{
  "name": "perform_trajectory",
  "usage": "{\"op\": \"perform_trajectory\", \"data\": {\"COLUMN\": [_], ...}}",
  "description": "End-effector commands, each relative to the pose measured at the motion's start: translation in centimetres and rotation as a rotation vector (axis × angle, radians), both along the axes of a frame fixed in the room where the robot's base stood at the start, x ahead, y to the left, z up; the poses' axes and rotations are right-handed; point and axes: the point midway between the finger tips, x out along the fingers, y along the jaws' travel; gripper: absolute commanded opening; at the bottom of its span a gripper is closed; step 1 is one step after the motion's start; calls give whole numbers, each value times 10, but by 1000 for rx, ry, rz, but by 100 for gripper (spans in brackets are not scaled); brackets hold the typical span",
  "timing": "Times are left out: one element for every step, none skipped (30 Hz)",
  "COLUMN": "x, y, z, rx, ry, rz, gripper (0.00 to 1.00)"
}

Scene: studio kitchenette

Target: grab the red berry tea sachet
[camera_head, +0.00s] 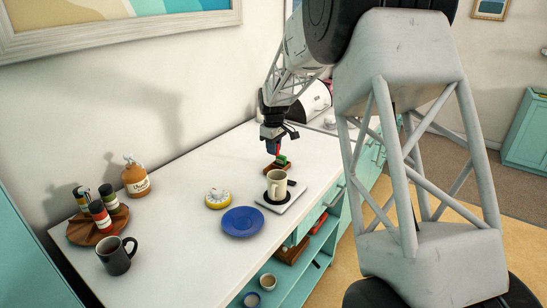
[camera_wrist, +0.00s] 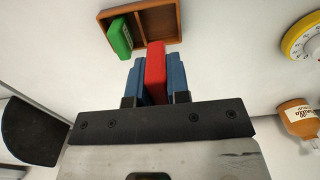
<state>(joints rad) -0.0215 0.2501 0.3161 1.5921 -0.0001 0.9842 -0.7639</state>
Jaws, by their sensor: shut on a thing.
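The red berry tea sachet (camera_wrist: 155,72) stands upright between the two blue fingers of my gripper (camera_wrist: 155,80) in the wrist view. The fingers are shut on it. In the head view my gripper (camera_head: 273,146) is above the small wooden box, and a bit of the red sachet (camera_head: 278,150) shows below the fingers. The wooden box (camera_wrist: 158,10) has two compartments in the wrist view. A green sachet (camera_wrist: 119,38) is in its left compartment, and the right compartment looks empty. The box also shows in the head view (camera_head: 270,169).
A cream mug (camera_head: 277,186) stands on a scale beside the box. A blue plate (camera_head: 243,222), a yellow-rimmed timer (camera_head: 217,199), a brown bottle (camera_head: 135,178), a dark mug (camera_head: 116,256) and a wooden tray (camera_head: 83,236) with jars are on the white counter. Its left-middle part is clear.

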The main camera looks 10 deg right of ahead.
Motion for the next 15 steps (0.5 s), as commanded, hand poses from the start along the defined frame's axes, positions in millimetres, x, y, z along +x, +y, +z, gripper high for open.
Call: {"op": "perform_trajectory", "data": {"x": [0,0,0,0,0,0,0,0,0,0,0,0,0,0,0], "y": [0,0,0,0,0,0,0,0,0,0,0,0,0,0,0], "z": [6,9,12,14,15,17,18,19,19,19,19,19,19,19,19], "rx": [0,0,0,0,0,0,0,0,1,0,0,0,0,1,1], "ry": [-1,-1,-1,-1,-1,-1,-1,-1,-1,0,0,0,0,-1,-1], "rz": [0,0,0,0,0,0,0,0,0,0,0,0,0,0,0], "gripper": [0,0,0,0,0,0,0,0,0,0,0,0,0,0,0]}}
